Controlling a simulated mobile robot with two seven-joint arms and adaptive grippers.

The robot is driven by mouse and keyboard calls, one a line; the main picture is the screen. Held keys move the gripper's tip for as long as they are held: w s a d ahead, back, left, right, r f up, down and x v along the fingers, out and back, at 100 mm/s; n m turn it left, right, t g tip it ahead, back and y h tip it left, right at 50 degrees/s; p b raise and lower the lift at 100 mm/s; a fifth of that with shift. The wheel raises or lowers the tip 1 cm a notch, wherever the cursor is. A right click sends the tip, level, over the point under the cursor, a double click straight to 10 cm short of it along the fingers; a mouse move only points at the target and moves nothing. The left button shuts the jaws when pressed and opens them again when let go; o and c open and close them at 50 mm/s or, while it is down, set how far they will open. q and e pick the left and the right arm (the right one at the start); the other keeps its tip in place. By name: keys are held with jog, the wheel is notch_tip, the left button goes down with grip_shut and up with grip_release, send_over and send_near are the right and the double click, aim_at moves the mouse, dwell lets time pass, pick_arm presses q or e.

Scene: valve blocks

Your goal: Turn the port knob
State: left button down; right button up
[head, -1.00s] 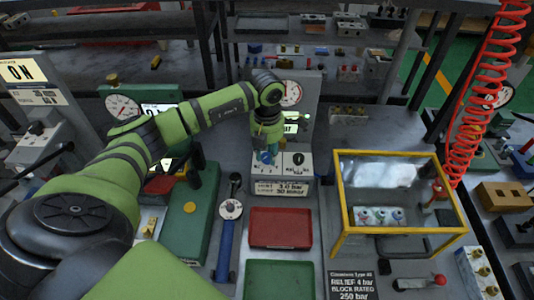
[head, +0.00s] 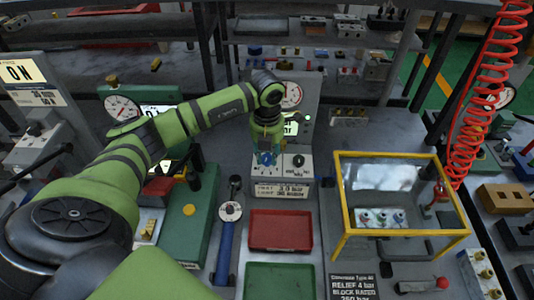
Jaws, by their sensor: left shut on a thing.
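A pale valve block (head: 282,172) stands behind the red tray, with a printed label plate on its front. It bears a blue knob (head: 266,159) on the left and a black knob (head: 299,161) on the right. My left gripper (head: 266,150) points down over the left side of the block and is shut on the blue knob. The gripper hides the upper part of that knob. The black knob is free of it. The knob's exact angle is too small to read. My right gripper is not in the head view.
A red tray (head: 281,238) and a green tray (head: 279,267) lie in front of the block. A yellow-framed clear case (head: 340,205) stands to the right. A blue-handled tool (head: 227,240) lies to the left. A round gauge (head: 291,94) stands behind the gripper.

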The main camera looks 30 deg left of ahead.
aim_at(267, 158)
pick_arm(q)
jog(key=c, duration=0.9)
grip_release()
notch_tip(267, 158, up, 12)
